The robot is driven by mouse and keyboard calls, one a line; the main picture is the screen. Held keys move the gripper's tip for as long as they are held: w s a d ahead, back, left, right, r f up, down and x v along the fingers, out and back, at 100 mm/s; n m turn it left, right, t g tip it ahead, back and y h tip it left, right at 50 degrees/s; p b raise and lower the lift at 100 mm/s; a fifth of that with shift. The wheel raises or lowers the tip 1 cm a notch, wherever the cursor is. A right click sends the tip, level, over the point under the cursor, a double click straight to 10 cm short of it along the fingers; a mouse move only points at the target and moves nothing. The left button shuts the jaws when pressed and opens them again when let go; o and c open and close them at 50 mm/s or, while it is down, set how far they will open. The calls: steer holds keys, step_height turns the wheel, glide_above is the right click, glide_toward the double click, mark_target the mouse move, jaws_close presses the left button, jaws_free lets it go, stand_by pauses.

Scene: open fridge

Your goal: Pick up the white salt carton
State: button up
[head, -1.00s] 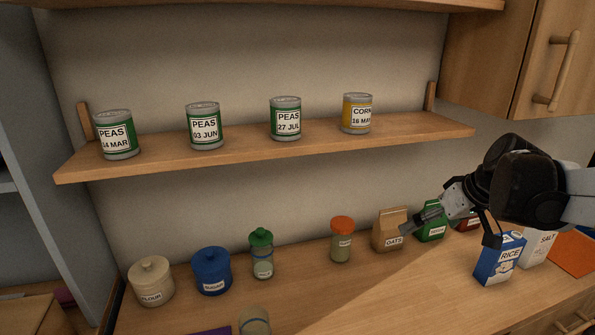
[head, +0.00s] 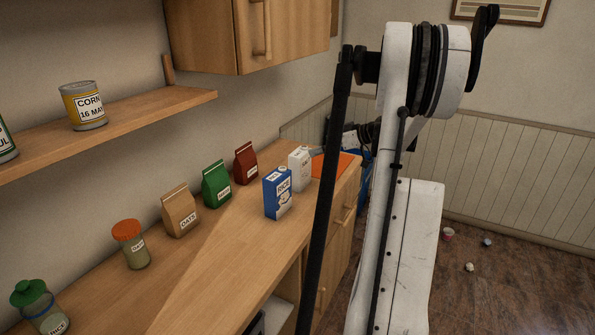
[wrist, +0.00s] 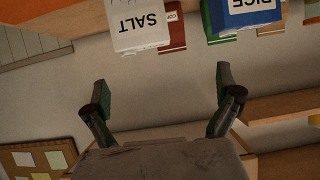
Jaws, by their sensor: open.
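The white salt carton (head: 300,170) stands upright on the counter, just behind and right of the blue rice box (head: 277,193) in the head view. In the wrist view, which is upside down, the salt carton (wrist: 138,28) shows its SALT label at the top, beyond the fingertips and left of the rice box (wrist: 243,15). My gripper (wrist: 162,80) is open with nothing between its fingers. It is apart from the carton. In the head view my arm hides most of the gripper.
A dark red bag (head: 246,163), a green bag (head: 217,184) and an oats bag (head: 180,211) line the wall side of the counter. An orange board (head: 331,163) lies beyond the salt carton. A wall cabinet (head: 215,30) hangs above. The counter's front strip is clear.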

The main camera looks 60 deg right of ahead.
mark_target(305, 153)
steer(key=s+d+f, duration=0.1)
steer(key=s+d, duration=0.1)
steer(key=d, duration=0.2)
steer(key=shift+t, duration=0.4)
steer(key=x, duration=0.8)
steer(key=shift+a+f, duration=0.15)
steer(key=shift+a, duration=0.05)
steer(key=shift+a+f+x, duration=0.1)
steer(key=shift+a+x, duration=0.05)
steer(key=shift+x, duration=1.15)
steer(key=shift+a+f+x, duration=0.1)
steer(key=shift+a+x, duration=0.05)
steer(key=shift+x, duration=1.15)
steer(key=shift+s, duration=0.15)
steer(key=c, duration=1.9)
